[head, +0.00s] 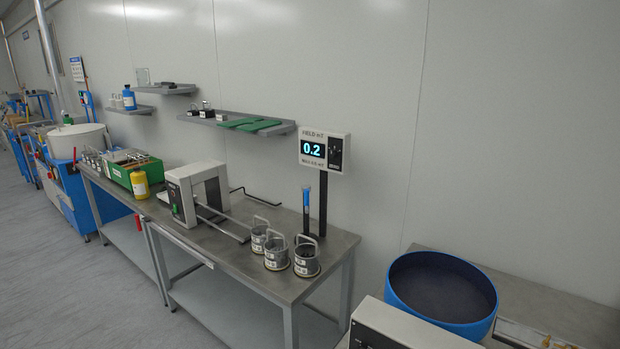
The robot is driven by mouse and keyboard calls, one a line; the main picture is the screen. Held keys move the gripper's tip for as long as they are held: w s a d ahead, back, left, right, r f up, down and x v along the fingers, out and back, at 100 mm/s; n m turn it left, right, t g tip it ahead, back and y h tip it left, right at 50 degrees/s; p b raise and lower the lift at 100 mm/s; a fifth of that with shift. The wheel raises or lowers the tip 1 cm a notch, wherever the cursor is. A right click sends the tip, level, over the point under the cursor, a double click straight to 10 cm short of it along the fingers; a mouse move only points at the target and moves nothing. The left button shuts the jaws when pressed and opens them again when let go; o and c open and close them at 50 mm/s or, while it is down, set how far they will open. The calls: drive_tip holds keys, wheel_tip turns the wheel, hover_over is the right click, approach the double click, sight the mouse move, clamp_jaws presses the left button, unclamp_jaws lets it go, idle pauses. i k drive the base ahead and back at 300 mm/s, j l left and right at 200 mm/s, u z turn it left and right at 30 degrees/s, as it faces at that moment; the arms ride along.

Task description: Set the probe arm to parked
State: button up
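A field meter (325,150) with a lit display reading 0.2 stands on a dark post (323,205) near the right end of the steel bench. A slim probe with a blue upper part (306,200) stands upright just left of the post. This may be the probe arm; I cannot tell how it is joined or which setting it is in. My gripper is not in view.
Three grey pots with wire handles (306,262) stand before the post. A white and dark machine (196,190), a yellow bottle (139,184) and a green tray (120,172) are further left on the bench (240,262). A blue round bowl (395,290) is at right. The floor at left is clear.

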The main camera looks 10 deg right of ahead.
sight(307, 200)
drive_tip(key=j, duration=0.55)
drive_tip(key=i+j, duration=0.1)
drive_tip(key=j, duration=0.4)
drive_tip(key=i+j, duration=0.55)
drive_tip(key=j, duration=0.25)
drive_tip(key=i+j+z, duration=0.1)
drive_tip(key=i+j, duration=0.2)
drive_tip(key=j, duration=0.1)
